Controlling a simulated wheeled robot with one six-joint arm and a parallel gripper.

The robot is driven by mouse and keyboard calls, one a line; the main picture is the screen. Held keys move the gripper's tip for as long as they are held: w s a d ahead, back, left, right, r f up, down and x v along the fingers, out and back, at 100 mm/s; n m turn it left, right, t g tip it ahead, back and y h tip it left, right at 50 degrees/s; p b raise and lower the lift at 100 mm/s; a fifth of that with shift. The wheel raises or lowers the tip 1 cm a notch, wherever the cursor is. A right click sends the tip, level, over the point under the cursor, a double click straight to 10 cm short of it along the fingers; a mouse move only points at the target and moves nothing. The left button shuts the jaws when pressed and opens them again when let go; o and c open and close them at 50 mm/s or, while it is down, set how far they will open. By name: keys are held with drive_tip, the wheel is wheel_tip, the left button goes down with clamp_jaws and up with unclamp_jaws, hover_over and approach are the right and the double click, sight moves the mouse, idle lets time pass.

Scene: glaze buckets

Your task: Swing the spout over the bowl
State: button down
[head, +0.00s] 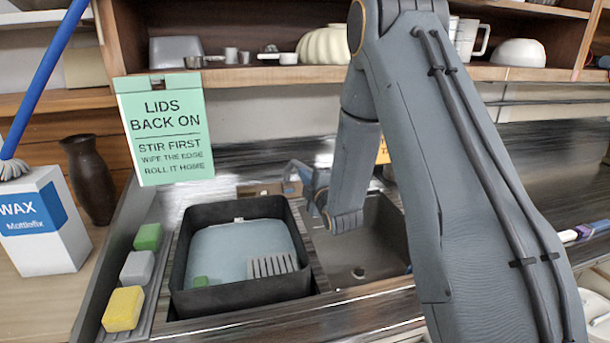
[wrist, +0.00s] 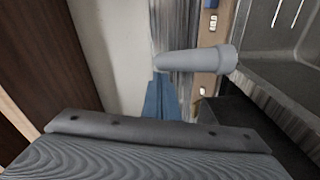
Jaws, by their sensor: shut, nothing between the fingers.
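The washing-up bowl (head: 180,265) is a dark rectangular tub in the left of the head view, with pale blue-grey contents, a green block and a slotted grey piece in it. A grey tapered cylinder with a wider end, which looks like the spout (wrist: 195,62), lies across the upper middle of the wrist view. My gripper (wrist: 159,84) shows blue fingers, shut and empty, just beside the cylinder; I cannot tell whether they touch. In the head view my arm hides part of this area, and the spout cannot be clearly told from blue-grey parts behind the bowl.
The empty sink basin (head: 355,262) lies right of the bowl. Green, grey and yellow sponges (head: 124,308) line the left edge. A green sign (head: 165,130) hangs behind. A wax box (head: 42,225) and dark vase (head: 90,178) stand at left. Shelves run along the back.

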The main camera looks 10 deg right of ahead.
drive_tip(key=shift+d, duration=0.1)
drive_tip(key=d+b, duration=0.1)
drive_tip(key=d, duration=0.1)
drive_tip(key=w+d+b, duration=0.1)
drive_tip(key=d+b, duration=0.1)
drive_tip(key=shift+w+d, duration=0.1)
drive_tip(key=shift+w, duration=0.05)
idle(0.4)
drive_tip(key=s+r+b, duration=0.1)
drive_tip(key=s+b, duration=0.2)
drive_tip(key=s, duration=0.9)
drive_tip(key=s+f+m+g+h, duration=0.1)
drive_tip(key=s+f+m+g, duration=0.2)
drive_tip(key=f+m+g, duration=0.25)
drive_tip(key=s+a+f+m+g, duration=0.2)
drive_tip(key=s+m+g, duration=0.1)
drive_tip(key=s, duration=0.5)
drive_tip(key=s+a+f+m+g, duration=0.2)
drive_tip(key=s+m+g, duration=0.2)
drive_tip(key=s, duration=0.4)
drive_tip(key=s+a+f+m+g, duration=0.1)
drive_tip(key=s+m+g, duration=0.3)
drive_tip(key=s, duration=0.4)
drive_tip(key=shift+s+a+f+m+h, duration=0.25)
drive_tip(key=shift+s+a+f+h, duration=0.15)
drive_tip(key=shift+a, duration=0.25)
